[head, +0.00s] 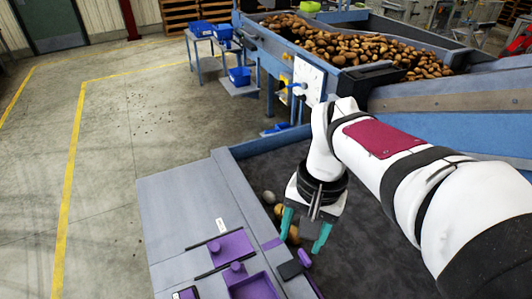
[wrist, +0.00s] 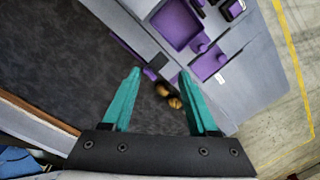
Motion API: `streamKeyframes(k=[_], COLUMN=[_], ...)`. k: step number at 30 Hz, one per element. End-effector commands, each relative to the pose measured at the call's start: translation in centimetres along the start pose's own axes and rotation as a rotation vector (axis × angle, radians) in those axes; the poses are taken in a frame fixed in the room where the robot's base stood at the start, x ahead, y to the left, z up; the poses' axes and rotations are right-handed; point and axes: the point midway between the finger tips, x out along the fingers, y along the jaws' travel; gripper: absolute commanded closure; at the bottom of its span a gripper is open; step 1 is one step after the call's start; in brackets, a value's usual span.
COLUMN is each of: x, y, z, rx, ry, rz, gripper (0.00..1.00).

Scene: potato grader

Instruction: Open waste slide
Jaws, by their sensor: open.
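My gripper (head: 303,235) has two teal fingers, spread apart and empty. It hangs over the dark belt just right of the grey panel (head: 175,205). Purple slide plates (head: 232,249) with round knobs (head: 237,267) lie on the panel, left of my gripper. A purple-lined recess (head: 256,288) is at the bottom edge of the head view. In the wrist view the fingers (wrist: 160,76) point toward the panel edge, and a purple plate (wrist: 208,64) and an open purple recess (wrist: 176,24) lie beyond them. I cannot tell which plate is the waste slide.
Several potatoes (head: 280,211) lie on the dark belt (head: 262,172) beside and under my gripper. A small purple piece (head: 305,258) and a black block (head: 290,270) sit at the panel's right edge. A potato-filled hopper (head: 262,50) stands behind. The floor at left is clear.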

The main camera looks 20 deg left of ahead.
Motion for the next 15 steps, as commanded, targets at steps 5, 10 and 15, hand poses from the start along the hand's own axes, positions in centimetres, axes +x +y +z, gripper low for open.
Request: streamKeyframes(k=[5, 10, 15], x=[5.7, 9.4, 12.0], y=[-14.8, -21.0, -21.3], z=[-4.0, -3.4, -3.4], rx=[-0.277, -0.388, -0.395], ry=[0.008, 0.020, 0.020], rz=[0.044, 0.056, 0.058], gripper=[0.33, 0.33, 0.33])
